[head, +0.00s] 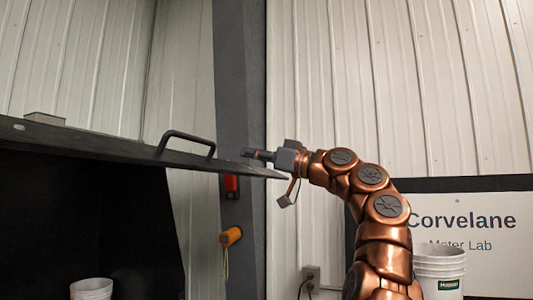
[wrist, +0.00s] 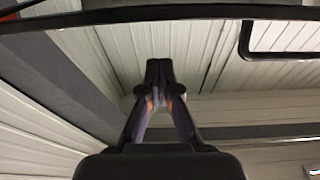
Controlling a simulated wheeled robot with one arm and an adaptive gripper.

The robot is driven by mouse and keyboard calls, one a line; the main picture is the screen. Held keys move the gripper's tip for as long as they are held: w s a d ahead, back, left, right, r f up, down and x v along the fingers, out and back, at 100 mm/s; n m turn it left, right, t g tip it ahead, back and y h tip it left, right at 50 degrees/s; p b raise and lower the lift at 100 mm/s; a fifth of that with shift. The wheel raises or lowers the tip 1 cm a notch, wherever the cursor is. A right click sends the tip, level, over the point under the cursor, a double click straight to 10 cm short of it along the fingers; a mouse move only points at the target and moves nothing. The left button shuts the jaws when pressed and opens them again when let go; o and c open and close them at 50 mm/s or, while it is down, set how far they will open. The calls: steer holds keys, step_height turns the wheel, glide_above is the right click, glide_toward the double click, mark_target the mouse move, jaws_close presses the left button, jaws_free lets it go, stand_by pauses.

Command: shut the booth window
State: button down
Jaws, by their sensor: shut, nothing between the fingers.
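The booth window looks like a dark flat panel (head: 110,150), swung up and out almost level, so it is open. A dark bar handle (head: 187,138) stands on its edge. In the wrist view the panel's edge (wrist: 180,13) crosses the top, and the handle (wrist: 250,52) hangs at the upper right. My gripper (head: 248,153) is right of the handle, near the panel's right end, pointing left. Its fingers (wrist: 159,70) are together and empty. I cannot tell whether it touches the panel.
A dark grey post (head: 240,90) rises behind the gripper, with a red box (head: 231,186) and an orange fixture (head: 231,236) on it. White buckets (head: 91,289) (head: 440,270) stand at the lower left and right. A Corvelane sign (head: 475,225) is on the right wall.

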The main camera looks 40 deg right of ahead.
steer(key=shift+w+a+f+b, duration=0.15)
steer(key=shift+w+f+b, duration=0.2)
steer(key=shift+f, duration=0.4)
steer(key=shift+w+a+f+b, duration=0.2)
steer(key=shift+f+b, duration=0.1)
steer(key=shift+f, duration=0.45)
steer(key=shift+f, duration=0.1)
